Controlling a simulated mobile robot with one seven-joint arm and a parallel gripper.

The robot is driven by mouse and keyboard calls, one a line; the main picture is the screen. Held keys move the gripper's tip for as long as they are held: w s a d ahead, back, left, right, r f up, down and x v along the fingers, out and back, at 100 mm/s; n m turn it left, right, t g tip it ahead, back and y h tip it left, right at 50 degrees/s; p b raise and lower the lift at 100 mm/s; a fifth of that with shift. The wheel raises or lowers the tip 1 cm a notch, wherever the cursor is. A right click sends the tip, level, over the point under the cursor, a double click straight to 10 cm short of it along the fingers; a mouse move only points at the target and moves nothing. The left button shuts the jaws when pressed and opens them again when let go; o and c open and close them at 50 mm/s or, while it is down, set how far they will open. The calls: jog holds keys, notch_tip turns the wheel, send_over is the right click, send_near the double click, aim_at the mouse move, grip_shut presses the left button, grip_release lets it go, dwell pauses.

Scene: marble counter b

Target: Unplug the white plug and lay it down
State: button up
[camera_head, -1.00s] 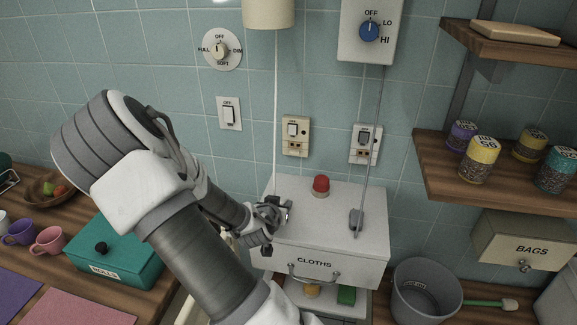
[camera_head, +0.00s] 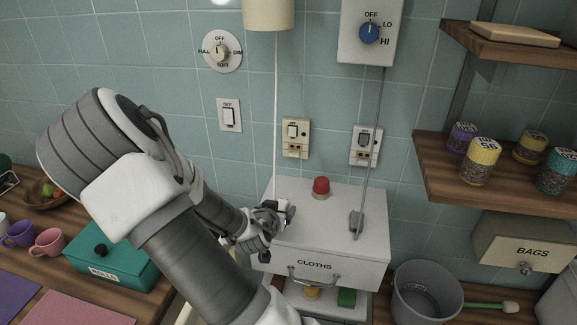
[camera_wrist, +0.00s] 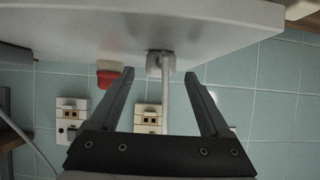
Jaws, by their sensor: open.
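The white plug (camera_head: 284,205) lies on the top of the white cabinet (camera_head: 335,205), out of the wall, with its pale cord rising to the lamp shade. In the wrist view, which looks upside down, the plug (camera_wrist: 154,66) rests against the cabinet top and its cord runs between the fingers. My gripper (camera_head: 274,213) is at the cabinet's left part. In the wrist view my gripper (camera_wrist: 159,73) is open, with a finger on either side of the plug and gaps between. The left wall socket (camera_head: 295,137) has nothing plugged in. The gripper partly hides the plug in the head view.
A red button (camera_head: 321,187) stands behind the plug. A grey plug (camera_head: 356,221) with a grey cord lies to the right, below the right socket (camera_head: 366,145). A bucket (camera_head: 427,290) and shelf (camera_head: 500,170) are further right. The cabinet top between the plugs is clear.

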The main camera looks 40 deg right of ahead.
jog(key=p+v, duration=0.3)
jog(key=v, duration=0.4)
jog(key=shift+r, duration=0.25)
jog(key=r+p, duration=0.1)
jog(key=p, duration=0.4)
jog(key=shift+s+a, duration=0.1)
jog(key=shift+a, duration=0.25)
jog(key=p+v, duration=0.7)
jog(key=p, duration=0.3)
jog(key=shift+s+f, duration=0.3)
jog(key=shift+a+f, duration=0.1)
jog(key=shift+a, duration=0.1)
